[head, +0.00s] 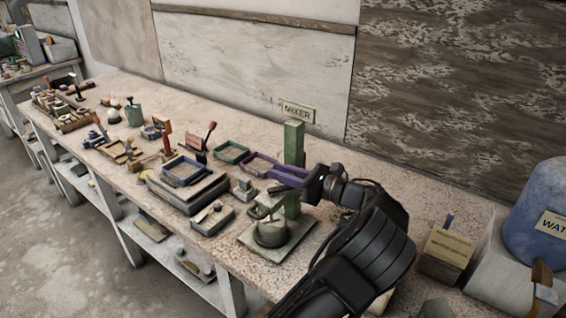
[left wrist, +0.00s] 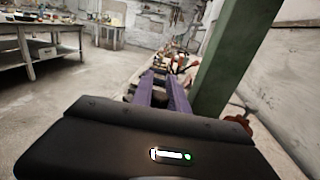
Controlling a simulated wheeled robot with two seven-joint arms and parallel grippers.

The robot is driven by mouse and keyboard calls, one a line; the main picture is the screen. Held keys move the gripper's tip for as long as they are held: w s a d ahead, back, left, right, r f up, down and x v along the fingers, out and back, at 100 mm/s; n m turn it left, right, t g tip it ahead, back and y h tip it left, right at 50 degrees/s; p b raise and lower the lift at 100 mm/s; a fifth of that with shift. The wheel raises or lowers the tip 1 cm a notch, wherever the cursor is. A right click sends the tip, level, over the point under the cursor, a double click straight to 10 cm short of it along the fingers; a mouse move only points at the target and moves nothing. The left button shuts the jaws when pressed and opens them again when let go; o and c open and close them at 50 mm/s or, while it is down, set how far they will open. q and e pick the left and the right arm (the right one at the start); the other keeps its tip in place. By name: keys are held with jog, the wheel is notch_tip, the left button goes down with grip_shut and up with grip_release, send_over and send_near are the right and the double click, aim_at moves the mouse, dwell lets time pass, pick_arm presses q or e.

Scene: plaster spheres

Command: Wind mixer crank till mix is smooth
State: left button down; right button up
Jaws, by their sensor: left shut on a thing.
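My left gripper (head: 260,166) has purple fingers and reaches across the post from the right, above the bowl. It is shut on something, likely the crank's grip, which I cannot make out. In the left wrist view the purple fingers (left wrist: 160,92) point forward beside the green post (left wrist: 232,58). The crank and the mix inside the bowl cannot be made out. My right gripper is out of view.
A blue tray (head: 183,171) and a green tray (head: 232,152) lie left of the mixer. Red-handled tools (head: 207,133) stand behind them. A box (head: 446,250) and a blue water container (head: 540,205) stand at the right. The bench (head: 335,160) is clear behind the mixer.

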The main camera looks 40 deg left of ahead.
pick_arm(q)
jog(key=shift+w+a+r+n+g+p, duration=0.15)
jog(key=shift+r+n+g+p, duration=0.1)
jog(key=shift+n+g+p, duration=0.4)
jog(key=shift+a+f+n+g+h+p, duration=0.25)
jog(key=shift+g+p, duration=0.25)
jog(key=shift+g, duration=0.25)
jog(key=shift+d, duration=0.1)
jog(key=c, duration=1.3)
grip_release()
